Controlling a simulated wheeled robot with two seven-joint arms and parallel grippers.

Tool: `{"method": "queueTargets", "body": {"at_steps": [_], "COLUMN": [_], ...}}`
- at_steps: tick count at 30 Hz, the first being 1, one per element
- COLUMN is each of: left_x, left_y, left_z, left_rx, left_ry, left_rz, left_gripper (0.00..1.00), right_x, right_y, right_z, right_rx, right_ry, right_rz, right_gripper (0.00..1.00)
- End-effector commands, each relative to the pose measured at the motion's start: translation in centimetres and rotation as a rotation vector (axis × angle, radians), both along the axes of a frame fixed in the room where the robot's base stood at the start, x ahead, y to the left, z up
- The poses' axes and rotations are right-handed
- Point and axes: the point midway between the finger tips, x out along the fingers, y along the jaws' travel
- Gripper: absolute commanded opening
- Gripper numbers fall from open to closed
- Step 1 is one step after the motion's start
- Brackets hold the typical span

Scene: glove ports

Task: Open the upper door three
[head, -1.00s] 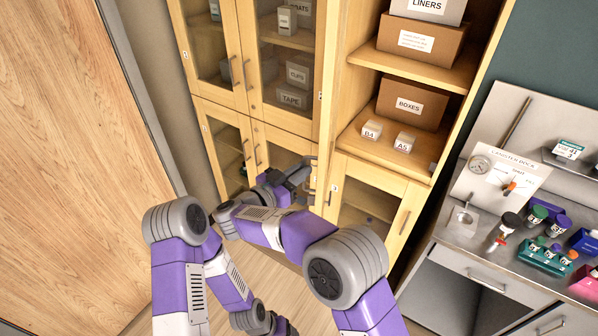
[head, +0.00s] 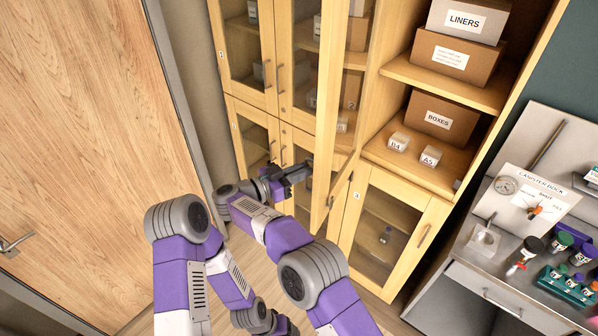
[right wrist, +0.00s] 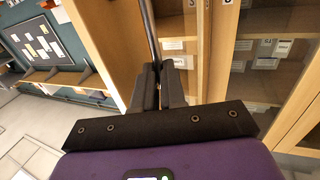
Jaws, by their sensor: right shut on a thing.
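Upper door three (head: 326,205) is a tall wood-framed glass door on the right section of the cabinet. It stands swung out from its opening, and the shelves behind it are exposed. My right gripper (head: 298,172) is at the door's free side in the head view.
Boxes marked LINERS (head: 463,20) and BOXES (head: 438,118) stand on the open shelves. The lower glass door (head: 432,213) below them is shut. A steel bench (head: 488,290) with racks stands at right. A large wooden room door (head: 90,150) is at left.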

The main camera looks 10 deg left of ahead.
Motion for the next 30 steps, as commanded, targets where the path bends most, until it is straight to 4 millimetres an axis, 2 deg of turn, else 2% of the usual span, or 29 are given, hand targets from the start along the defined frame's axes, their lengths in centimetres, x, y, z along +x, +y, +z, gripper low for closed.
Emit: {"method": "queueTargets", "body": {"at_steps": [1, 13, 14, 18, 30], "left_x": [0.00, 0.00, 0.00, 0.01, -0.01], "left_y": [0.00, 0.00, 0.00, -0.01, 0.01], "left_z": [0.09, 0.09, 0.09, 0.08, 0.08], "left_rx": [0.000, 0.000, 0.000, 0.000, 0.000], "left_ry": [0.000, 0.000, 0.000, 0.000, 0.000], "left_rz": [0.000, 0.000, 0.000, 0.000, 0.000], "left_gripper": [0.72, 0.72, 0.72, 0.72, 0.72], "right_x": [0.61, 0.64, 0.63, 0.51, 0.29], "right_y": [-0.75, -0.76, -0.75, -0.61, -0.33], "right_z": [0.78, 0.77, 0.78, 0.61, 0.30], "right_rx": [-0.003, -0.003, -0.002, -0.002, -0.001], "right_ry": [-0.017, -0.017, -0.018, -0.015, -0.009], "right_rz": [-0.011, -0.012, -0.012, -0.011, -0.009], "right_gripper": [0.00, 0.00, 0.15, 0.36, 0.36]}}
